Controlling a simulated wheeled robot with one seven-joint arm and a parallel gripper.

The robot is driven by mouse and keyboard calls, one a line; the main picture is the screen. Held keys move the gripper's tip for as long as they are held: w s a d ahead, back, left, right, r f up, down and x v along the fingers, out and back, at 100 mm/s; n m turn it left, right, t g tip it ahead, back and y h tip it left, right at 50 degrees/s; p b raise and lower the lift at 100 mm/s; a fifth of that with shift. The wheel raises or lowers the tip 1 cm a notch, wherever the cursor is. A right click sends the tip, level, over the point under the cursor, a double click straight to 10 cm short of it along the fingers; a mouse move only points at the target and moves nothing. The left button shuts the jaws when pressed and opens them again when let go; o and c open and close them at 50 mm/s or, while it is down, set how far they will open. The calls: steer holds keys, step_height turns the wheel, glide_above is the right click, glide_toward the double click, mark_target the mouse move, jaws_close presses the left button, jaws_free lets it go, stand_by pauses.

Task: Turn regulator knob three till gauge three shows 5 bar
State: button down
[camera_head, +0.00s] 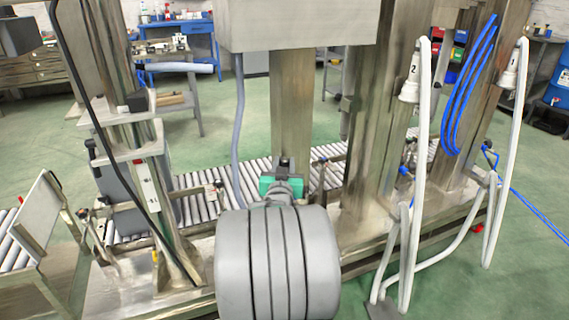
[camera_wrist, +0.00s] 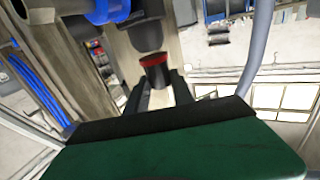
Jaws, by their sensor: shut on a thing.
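A dark knob with a red ring (camera_wrist: 155,72) sits on the metal column in the wrist view. It carries no number that I can read, so I cannot tell from its look that it is knob three. My gripper (camera_wrist: 158,84) has its two dark fingers on either side of the knob and is shut on it. In the head view my gripper (camera_head: 285,168) shows only as a small dark and green part at the column, mostly behind my grey arm. A blue round rim (camera_wrist: 108,10) is cut off at the wrist view's top. No gauge face or needle is readable.
Metal columns (camera_head: 364,130) stand to the right, with white lances marked 2 (camera_head: 413,72) and 1 (camera_head: 513,60). Blue hoses (camera_head: 470,90) hang between them. A roller conveyor (camera_head: 205,205) runs behind. A tilted plate (camera_head: 40,217) stands at the left.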

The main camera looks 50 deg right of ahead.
steer(key=m+g+b, duration=0.1)
steer(key=g+h+b, duration=0.1)
steer(key=w+m+g+h+b, duration=0.1)
steer(key=b, duration=0.1)
steer(key=shift+a+f+m+g, duration=0.25)
steer(key=shift+f+m+g, duration=0.05)
steer(key=shift+f, duration=0.05)
steer(key=shift+r+m+g+h+b, duration=0.15)
steer(key=shift+m+g+h+b, duration=0.1)
steer(key=shift+m+g, duration=0.8)
steer(key=shift+r+m+g+h+b, duration=0.2)
steer(key=shift+m+g, duration=0.35)
steer(key=shift+g, duration=0.9)
steer(key=c, duration=1.1)
jaws_free()
steer(key=shift+d, duration=0.1)
steer(key=a+p, duration=0.1)
steer(key=a, duration=0.3)
steer(key=a+p, duration=0.1)
steer(key=a, duration=0.2)
steer(key=shift+s+a, duration=0.2)
steer(key=shift+a, duration=0.2)
